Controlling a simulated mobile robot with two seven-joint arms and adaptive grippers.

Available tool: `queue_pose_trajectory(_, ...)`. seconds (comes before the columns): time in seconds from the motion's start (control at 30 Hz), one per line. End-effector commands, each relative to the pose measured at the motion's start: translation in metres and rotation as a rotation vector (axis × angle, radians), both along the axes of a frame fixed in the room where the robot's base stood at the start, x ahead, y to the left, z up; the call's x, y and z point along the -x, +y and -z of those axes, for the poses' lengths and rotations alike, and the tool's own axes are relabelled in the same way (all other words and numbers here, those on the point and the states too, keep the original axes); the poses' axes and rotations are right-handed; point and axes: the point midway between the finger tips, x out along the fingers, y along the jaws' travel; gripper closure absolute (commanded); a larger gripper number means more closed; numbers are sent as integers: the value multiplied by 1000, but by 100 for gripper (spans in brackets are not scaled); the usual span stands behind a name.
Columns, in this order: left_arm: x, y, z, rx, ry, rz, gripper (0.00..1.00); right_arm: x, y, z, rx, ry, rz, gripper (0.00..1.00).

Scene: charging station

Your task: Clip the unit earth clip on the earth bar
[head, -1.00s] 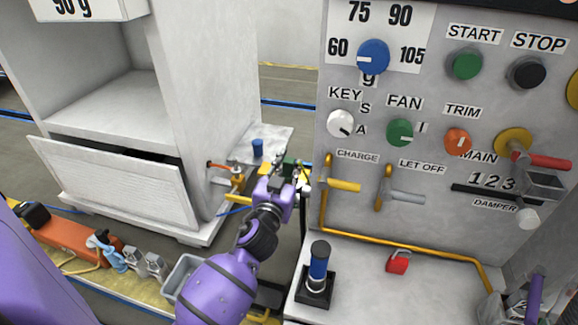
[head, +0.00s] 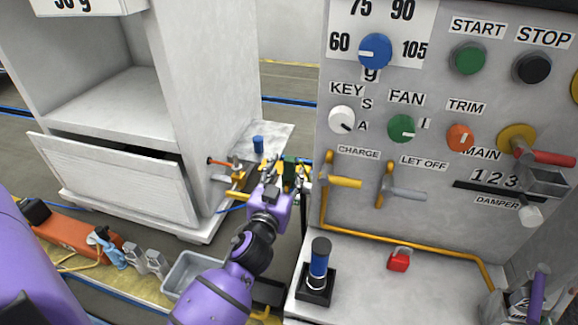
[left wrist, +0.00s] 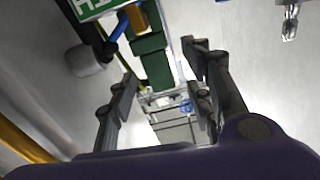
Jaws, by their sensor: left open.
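My left gripper (head: 287,172) is in the gap between the white cabinet and the control panel. In the left wrist view its two fingers (left wrist: 158,105) stand apart, open. A green block (left wrist: 154,66) shows beyond and between them; it also shows near the fingertips in the head view (head: 290,167). I cannot tell whether it is the earth clip or part of the earth bar, nor whether the fingers touch it. A green plate with white letters (left wrist: 92,8) is cut off at the top. A purple part at the lower right (head: 538,292) may be my right arm; its fingers are unclear.
The control panel (head: 440,120) with knobs and levers stands close on the right. The white cabinet (head: 205,110) is on the left. A yellow lever (head: 345,183) sits just right of my left gripper.

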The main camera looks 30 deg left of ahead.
Motion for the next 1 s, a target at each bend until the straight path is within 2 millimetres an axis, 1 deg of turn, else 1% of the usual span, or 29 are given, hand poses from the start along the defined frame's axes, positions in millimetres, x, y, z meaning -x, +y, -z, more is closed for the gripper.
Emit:
queue_pose_trajectory(0.03, 13, -3, 2, 3, 3, 0, 54, 1, 0, 0, 0, 1, 0, 60)
queue_pose_trajectory(0.2, 48, -12, 1, 2, 1, 0, 54, 1, 0, 0, 0, 2, 1, 60)
queue_pose_trajectory(0.3, 64, -17, 1, 1, 2, 0, 54, 1, 0, 0, 0, 3, 1, 60)
queue_pose_trajectory(0.4, 75, -20, 1, 2, 0, 0, 54, 1, 0, 0, 0, 3, 1, 60)
queue_pose_trajectory(0.6, 83, -22, 0, 0, -1, 1, 54, 2, 0, 0, 0, 3, 1, 60)
queue_pose_trajectory(1.0, 82, -22, 0, 0, -1, 1, 54, 2, 1, 1, 0, 4, 1, 60)
